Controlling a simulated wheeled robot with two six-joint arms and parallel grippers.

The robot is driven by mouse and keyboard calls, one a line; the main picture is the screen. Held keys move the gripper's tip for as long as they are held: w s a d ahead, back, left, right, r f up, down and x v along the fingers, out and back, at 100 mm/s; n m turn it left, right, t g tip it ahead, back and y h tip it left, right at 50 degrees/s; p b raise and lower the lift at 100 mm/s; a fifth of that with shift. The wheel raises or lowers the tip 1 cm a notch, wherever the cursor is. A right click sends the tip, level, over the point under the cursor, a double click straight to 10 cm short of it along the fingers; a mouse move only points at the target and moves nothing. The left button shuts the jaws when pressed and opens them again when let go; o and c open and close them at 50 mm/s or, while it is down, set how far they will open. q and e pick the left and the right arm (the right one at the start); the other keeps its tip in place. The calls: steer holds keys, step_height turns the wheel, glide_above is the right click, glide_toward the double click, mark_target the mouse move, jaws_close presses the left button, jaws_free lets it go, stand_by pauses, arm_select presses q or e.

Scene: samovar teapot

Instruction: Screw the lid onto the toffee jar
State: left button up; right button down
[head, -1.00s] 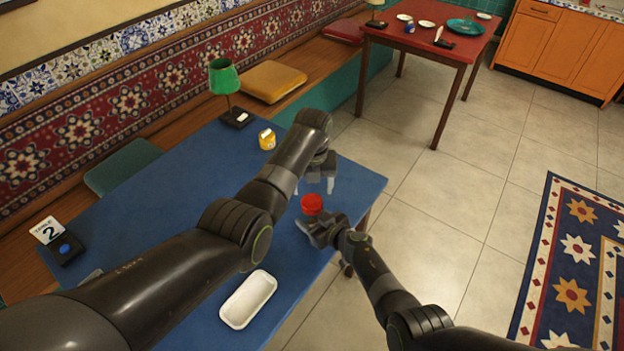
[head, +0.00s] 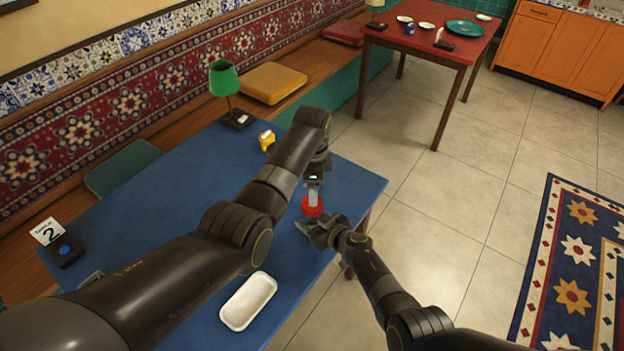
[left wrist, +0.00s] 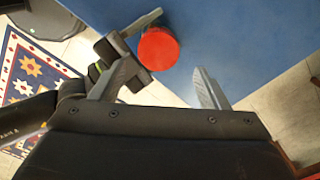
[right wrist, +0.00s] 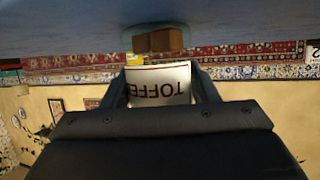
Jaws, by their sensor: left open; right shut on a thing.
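The red lid (head: 312,207) sits at the top of the toffee jar, by the table's front right edge; I cannot tell how tightly it is seated. It shows as a round red disc in the left wrist view (left wrist: 158,48). The white toffee jar (right wrist: 160,84) has a dark TOFFEE label, upside down in the right wrist view. My right gripper (head: 318,230) is shut on the jar's body. My left gripper (head: 314,188) is open just above the lid, pointing down. In the left wrist view its fingers (left wrist: 160,80) are apart, with the lid beyond them.
The blue table (head: 160,210) holds a white dish (head: 248,300), a yellow jar (head: 267,141), a green lamp (head: 224,78) and a table-number sign (head: 47,231). My left arm crosses above the table's middle. A red table (head: 430,45) stands farther back.

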mark_target(312, 218)
arm_select(q)
steer(key=n, duration=0.7)
steer(key=shift+r+n, duration=0.2)
steer(key=shift+n, duration=0.2)
steer(key=n, duration=0.6)
steer(key=shift+r, duration=0.2)
steer(key=n, duration=0.4)
steer(key=shift+r+n, duration=0.15)
steer(key=shift+n, duration=0.25)
steer(key=n, duration=0.3)
steer(key=shift+r, duration=0.1)
steer(key=n, duration=0.6)
steer(key=shift+s+r+n, duration=0.1)
steer(key=shift+r+n, duration=0.1)
steer(key=shift+n, duration=0.2)
steer(key=shift+f, duration=0.15)
steer(key=shift+a+f, duration=0.1)
steer(key=shift+f, duration=3.75)
